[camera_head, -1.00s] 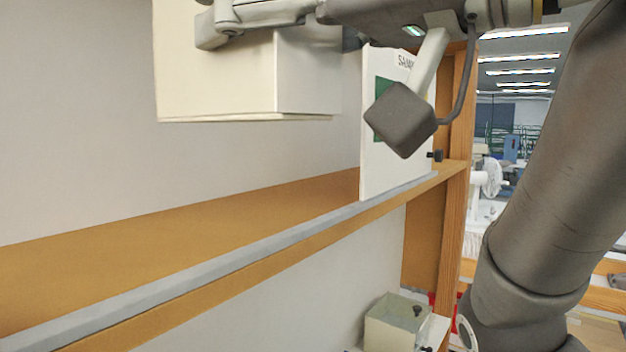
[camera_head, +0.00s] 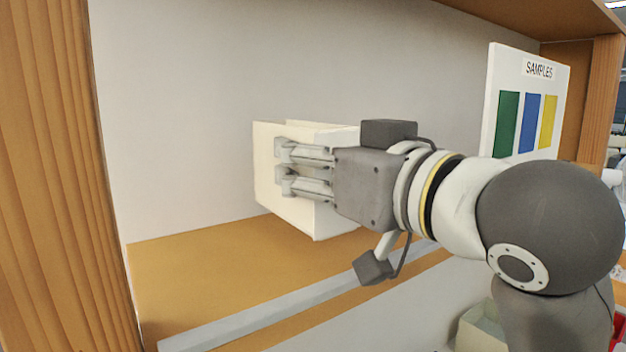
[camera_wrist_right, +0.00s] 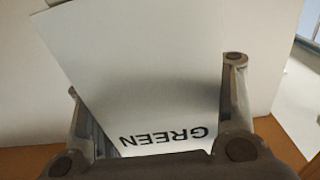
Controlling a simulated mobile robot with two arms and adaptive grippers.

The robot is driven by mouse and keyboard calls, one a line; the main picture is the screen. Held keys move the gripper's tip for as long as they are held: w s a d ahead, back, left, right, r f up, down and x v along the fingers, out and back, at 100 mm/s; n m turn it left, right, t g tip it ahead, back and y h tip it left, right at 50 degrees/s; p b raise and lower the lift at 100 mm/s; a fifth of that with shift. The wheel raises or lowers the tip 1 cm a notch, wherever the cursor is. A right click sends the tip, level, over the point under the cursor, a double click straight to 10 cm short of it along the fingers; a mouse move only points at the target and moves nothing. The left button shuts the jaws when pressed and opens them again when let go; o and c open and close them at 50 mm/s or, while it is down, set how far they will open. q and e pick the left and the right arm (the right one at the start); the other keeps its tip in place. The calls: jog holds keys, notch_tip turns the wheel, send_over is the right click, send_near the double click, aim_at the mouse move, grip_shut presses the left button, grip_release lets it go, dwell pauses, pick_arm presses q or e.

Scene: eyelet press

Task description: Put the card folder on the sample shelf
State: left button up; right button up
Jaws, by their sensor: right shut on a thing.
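The card folder (camera_head: 300,218) is a cream, box-like thing in the head view; its flat face, with the word GREEN upside down, fills much of the right wrist view (camera_wrist_right: 150,70). My right gripper (camera_head: 284,167) is shut on the folder, its two fingers across the near side. The sample shelf (camera_head: 200,265) is a wooden board with a grey front lip (camera_head: 270,315). The folder is over the board, behind the lip; I cannot tell whether its lower edge touches the board. My left gripper is not in view.
A white SAMPLES sign (camera_head: 507,115) with green, blue and yellow patches stands at the shelf's right end. A wooden upright (camera_head: 50,180) bounds the left end. The board left of the folder is bare. Another wooden board (camera_head: 510,15) is overhead.

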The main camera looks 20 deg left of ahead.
jog(key=shift+w+a+f, duration=0.3)
jog(key=shift+w+f, duration=0.05)
jog(key=shift+f, duration=0.05)
jog(key=shift+w+a+f+p, duration=0.15)
jog(key=shift+a+f+p, duration=0.05)
jog(key=shift+f+p, duration=0.7)
jog(key=shift+f, duration=0.25)
jog(key=shift+d+f, duration=0.15)
jog(key=shift+f, duration=0.45)
jog(key=shift+f, duration=0.1)
jog(key=o, duration=1.2)
